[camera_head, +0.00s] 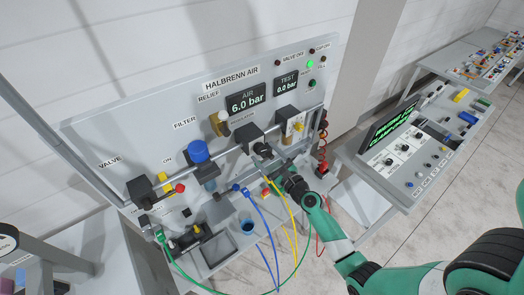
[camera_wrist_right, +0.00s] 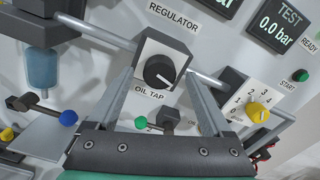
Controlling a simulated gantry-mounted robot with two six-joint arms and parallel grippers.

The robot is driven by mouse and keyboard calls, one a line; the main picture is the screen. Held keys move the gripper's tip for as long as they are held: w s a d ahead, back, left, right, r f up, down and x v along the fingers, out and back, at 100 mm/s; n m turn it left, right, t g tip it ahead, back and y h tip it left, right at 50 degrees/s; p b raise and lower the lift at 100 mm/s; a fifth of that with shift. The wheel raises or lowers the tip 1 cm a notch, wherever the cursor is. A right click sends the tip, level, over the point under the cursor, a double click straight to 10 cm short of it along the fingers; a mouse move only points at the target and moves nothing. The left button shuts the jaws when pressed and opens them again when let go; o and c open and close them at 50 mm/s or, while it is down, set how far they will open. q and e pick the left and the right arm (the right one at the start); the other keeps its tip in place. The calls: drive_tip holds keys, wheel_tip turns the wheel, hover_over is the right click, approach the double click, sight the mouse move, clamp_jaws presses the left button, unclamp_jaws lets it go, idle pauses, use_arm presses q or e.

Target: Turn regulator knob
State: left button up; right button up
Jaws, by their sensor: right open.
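The regulator knob is a round black knob with a white pointer line. It sits on a grey block under the REGULATOR label and shows in the wrist view (camera_wrist_right: 160,72) and, small and partly covered, in the head view (camera_head: 261,149). My right gripper (camera_head: 268,163) reaches up to it from the lower right. In the wrist view my right gripper (camera_wrist_right: 163,78) is open, with one finger on each side of the knob. I cannot tell whether the fingers touch it. The AIR display (camera_head: 246,102) reads 6.0 bar. My left gripper is not in view.
The TEST display (camera_head: 287,85) reads 0.0 bar. A yellow selector knob (camera_wrist_right: 258,112) is right of the gripper. A blue-ended lever (camera_wrist_right: 68,118) and a green-ended lever (camera_wrist_right: 141,122) are below. Blue, yellow and green hoses hang near my right arm.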

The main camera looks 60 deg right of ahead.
drive_tip(key=shift+x, duration=1.15)
clamp_jaws()
